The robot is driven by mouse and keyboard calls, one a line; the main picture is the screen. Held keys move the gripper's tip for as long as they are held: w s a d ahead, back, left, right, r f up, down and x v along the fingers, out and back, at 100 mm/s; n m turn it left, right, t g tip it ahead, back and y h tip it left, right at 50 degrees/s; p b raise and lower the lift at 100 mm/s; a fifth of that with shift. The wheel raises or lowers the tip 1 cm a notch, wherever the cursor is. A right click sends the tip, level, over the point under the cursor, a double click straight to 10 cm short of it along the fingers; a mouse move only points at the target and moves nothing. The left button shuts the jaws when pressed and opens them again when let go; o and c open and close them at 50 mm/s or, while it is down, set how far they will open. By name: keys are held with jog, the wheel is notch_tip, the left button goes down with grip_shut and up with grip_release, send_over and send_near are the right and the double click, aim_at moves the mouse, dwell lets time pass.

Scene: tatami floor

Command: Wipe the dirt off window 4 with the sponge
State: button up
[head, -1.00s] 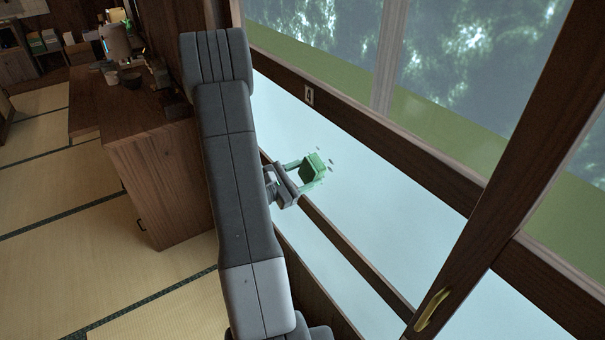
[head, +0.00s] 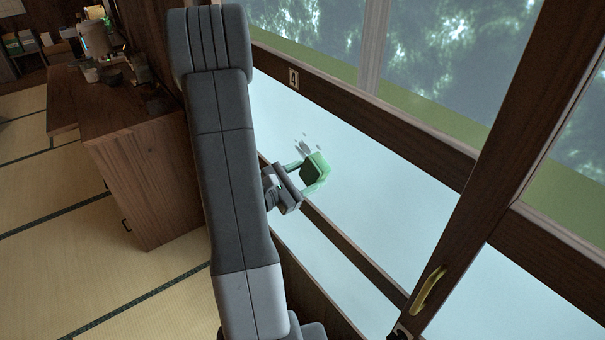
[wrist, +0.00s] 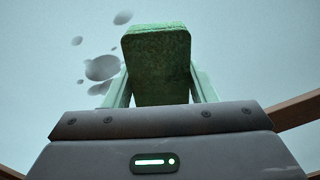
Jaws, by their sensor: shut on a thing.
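Window 4 is the pale lower pane (head: 380,175) below the rail with the number plate (head: 293,79). My gripper (head: 310,176) is shut on the green sponge (head: 317,166) in front of this pane. In the wrist view the sponge (wrist: 160,62) stands upright between the two pale green fingers. Grey dirt spots (head: 306,146) lie on the pane just up and left of the sponge. In the wrist view the dirt (wrist: 102,68) shows as several grey blobs left of the sponge. I cannot tell whether the sponge touches the glass or hides more dirt.
A dark wooden post with a brass handle (head: 428,290) stands to the right. A wooden bar (head: 350,245) crosses below the gripper. A wooden cabinet (head: 150,180) with cups and other items on top stands left of my arm. Tatami floor is open at lower left.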

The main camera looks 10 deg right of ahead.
aim_at(308, 165)
jog(key=shift+s+r+p, duration=0.1)
jog(key=shift+r+p, duration=0.4)
jog(key=shift+r, duration=0.35)
jog(key=shift+w+a+b, duration=0.25)
jog(key=shift+w+a, duration=0.4)
jog(key=shift+w, duration=0.95)
jog(key=shift+w+a+b, duration=0.2)
jog(key=shift+w+a, duration=0.4)
jog(key=shift+w, duration=1.05)
jog(key=shift+w+a+b, duration=0.25)
jog(key=shift+w+a, duration=0.4)
jog(key=shift+w, duration=0.95)
jog(key=shift+w+a, duration=0.1)
jog(key=shift+w, duration=0.15)
jog(key=shift+r+p, duration=0.3)
jog(key=shift+r, duration=0.5)
jog(key=shift+s+d+b, duration=0.2)
jog(key=shift+s+b, duration=0.1)
jog(key=shift+s, duration=0.2)
jog(key=shift+s+d+b, duration=0.15)
jog(key=shift+s+b, duration=0.1)
jog(key=shift+s, duration=0.2)
jog(key=shift+s+d+b, duration=0.55)
jog(key=shift+s+b, duration=0.05)
jog(key=shift+s, duration=0.8)
jog(key=shift+s+d+b, duration=0.55)
jog(key=shift+s, duration=0.8)
jog(key=shift+s+d+b, duration=0.55)
jog(key=shift+s+b, duration=0.05)
jog(key=shift+s, duration=0.8)
